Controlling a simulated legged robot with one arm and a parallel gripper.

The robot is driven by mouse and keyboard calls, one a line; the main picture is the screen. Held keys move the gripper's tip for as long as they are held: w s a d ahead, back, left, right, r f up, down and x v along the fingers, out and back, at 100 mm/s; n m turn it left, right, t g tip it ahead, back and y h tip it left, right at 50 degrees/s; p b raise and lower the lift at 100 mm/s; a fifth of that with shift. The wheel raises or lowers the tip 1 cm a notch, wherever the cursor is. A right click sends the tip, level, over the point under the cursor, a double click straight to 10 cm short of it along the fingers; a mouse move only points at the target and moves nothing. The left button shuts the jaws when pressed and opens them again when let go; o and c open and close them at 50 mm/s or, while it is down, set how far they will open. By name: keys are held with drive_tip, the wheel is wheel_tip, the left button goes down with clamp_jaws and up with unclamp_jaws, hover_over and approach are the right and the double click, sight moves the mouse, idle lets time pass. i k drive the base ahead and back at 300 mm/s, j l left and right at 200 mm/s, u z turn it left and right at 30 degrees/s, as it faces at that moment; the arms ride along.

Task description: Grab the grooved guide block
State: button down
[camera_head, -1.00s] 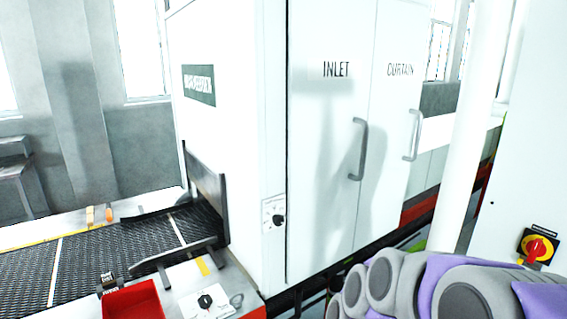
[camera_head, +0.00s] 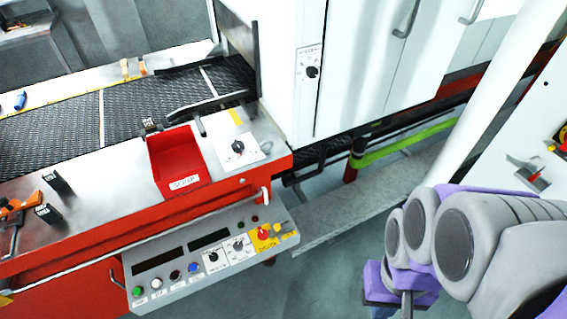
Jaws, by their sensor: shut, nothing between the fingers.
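No block with a clear groove can be made out at this size. Small dark blocks with pale marks stand on the metal deck: one beside the red bin (camera_head: 150,125), and two at the left, an upper dark block (camera_head: 58,184) and a lower dark block (camera_head: 48,213). A tan piece (camera_head: 125,69) and an orange piece (camera_head: 142,67) lie on the far rail of the belt. I cannot tell which of these is the guide block. My grey and purple arm fills the lower right, well away from them; its fingers do not show.
The black mesh belt (camera_head: 75,130) runs into the white cabinet (camera_head: 280,60). A red bin (camera_head: 172,165) sits on the deck's near side. An orange tool (camera_head: 18,206) lies at the left. A control panel (camera_head: 205,257) juts out in front. The floor (camera_head: 325,270) before it is clear.

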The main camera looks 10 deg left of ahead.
sight(149, 125)
drive_tip(key=u, duration=1.5)
drive_tip(key=i+u, duration=0.2)
drive_tip(key=i, duration=0.35)
drive_tip(key=i+l+u, duration=0.2)
drive_tip(key=i, duration=0.35)
